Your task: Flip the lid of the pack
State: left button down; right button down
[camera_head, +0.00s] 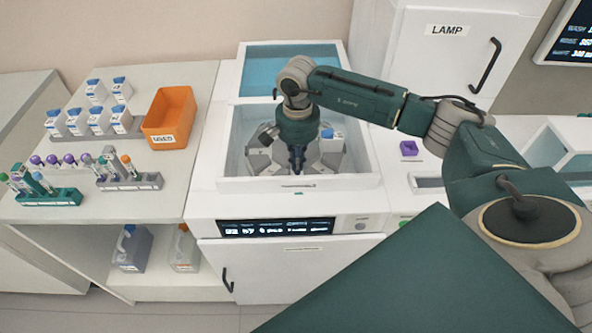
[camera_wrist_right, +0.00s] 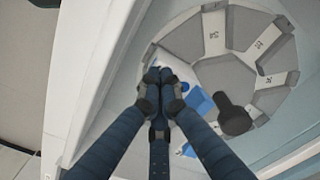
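My right gripper (camera_head: 297,165) reaches down into the open white well of the machine, over the grey carousel. In the right wrist view its dark blue fingers (camera_wrist_right: 160,82) are drawn together at the tips, with nothing visible between them. A white pack with a blue cap (camera_head: 327,133) sits in the carousel, just right of the gripper. In the right wrist view its blue part (camera_wrist_right: 198,101) shows just beside the fingertips, partly hidden by a finger. I cannot tell whether they touch or how the lid stands. My left gripper is not in view.
The well's white walls (camera_head: 285,184) surround the gripper closely. On the left counter are several white-and-blue packs (camera_head: 97,120), an orange bin (camera_head: 170,116) and tube racks (camera_head: 130,181). A purple piece (camera_head: 408,148) lies to the right.

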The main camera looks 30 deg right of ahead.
jog(key=shift+f, duration=0.15)
jog(key=shift+r, duration=0.2)
jog(key=shift+r+p, duration=1.5)
jog(key=shift+r, duration=1.2)
jog(key=shift+w+d+f+b, duration=0.1)
jog(key=shift+w+d+b, duration=0.2)
jog(key=shift+w+b, duration=0.15)
jog(key=shift+w+d+b, duration=0.35)
jog(key=shift+w, duration=0.2)
jog(key=shift+w+d+b, duration=0.3)
jog(key=shift+w, duration=0.2)
jog(key=shift+w+d+b, duration=0.4)
jog(key=shift+w+d, duration=0.1)
jog(key=shift+w, duration=0.3)
jog(key=shift+w+d+b, duration=0.4)
jog(key=shift+w+d, duration=0.05)
jog(key=shift+w, duration=0.4)
jog(key=shift+w+d+b, duration=0.4)
jog(key=shift+w+d, duration=0.1)
jog(key=shift+w, duration=0.3)
